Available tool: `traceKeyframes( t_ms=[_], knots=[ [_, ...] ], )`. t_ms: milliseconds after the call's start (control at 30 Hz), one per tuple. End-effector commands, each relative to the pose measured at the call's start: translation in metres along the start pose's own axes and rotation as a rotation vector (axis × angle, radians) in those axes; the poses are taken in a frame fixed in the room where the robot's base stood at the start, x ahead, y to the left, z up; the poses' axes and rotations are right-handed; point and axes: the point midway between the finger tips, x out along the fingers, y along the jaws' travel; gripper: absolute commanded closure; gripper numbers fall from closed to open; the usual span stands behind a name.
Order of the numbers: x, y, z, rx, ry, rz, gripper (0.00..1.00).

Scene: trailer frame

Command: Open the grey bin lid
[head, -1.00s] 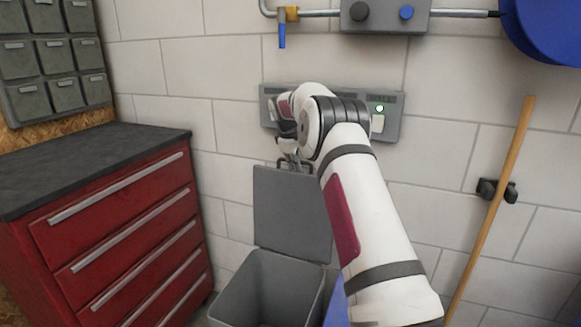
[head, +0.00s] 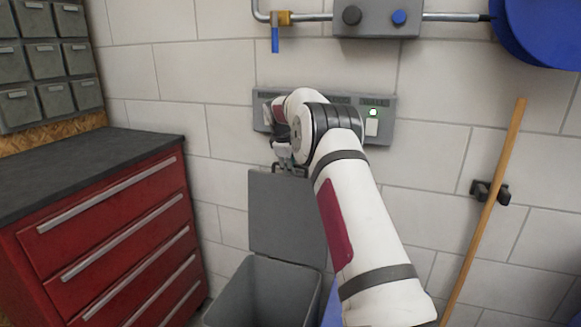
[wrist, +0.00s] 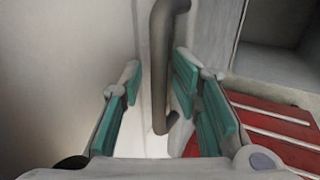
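The grey bin (head: 262,292) stands on the floor against the wall, right of the red cabinet. Its grey lid (head: 287,213) is raised, standing nearly upright above the bin's back edge, and the bin's mouth is uncovered. A dark handle sits at the lid's top edge. My gripper (head: 284,158) is at that handle, partly hidden by my wrist. In the wrist view the handle (wrist: 160,70) runs between the green-padded fingers of my gripper (wrist: 156,95). The fingers stand apart, with a visible gap on the left side of the handle.
The red drawer cabinet (head: 120,235) with a dark top stands at the left. A grey wall panel (head: 380,132) with a green light is behind my arm. A wooden pole (head: 487,210) leans in a wall holder at the right. A blue thing (head: 333,305) is partly hidden beside the bin.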

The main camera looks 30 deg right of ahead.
Motion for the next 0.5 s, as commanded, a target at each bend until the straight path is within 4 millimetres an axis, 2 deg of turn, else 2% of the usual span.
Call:
traceKeyframes(
  t_ms=[167,500],
  knots=[
    [-0.013,0.000,-0.001,0.000,0.001,0.001,0.69],
    [-0.080,0.000,-0.001,0.000,0.003,0.002,0.69]
  ],
)
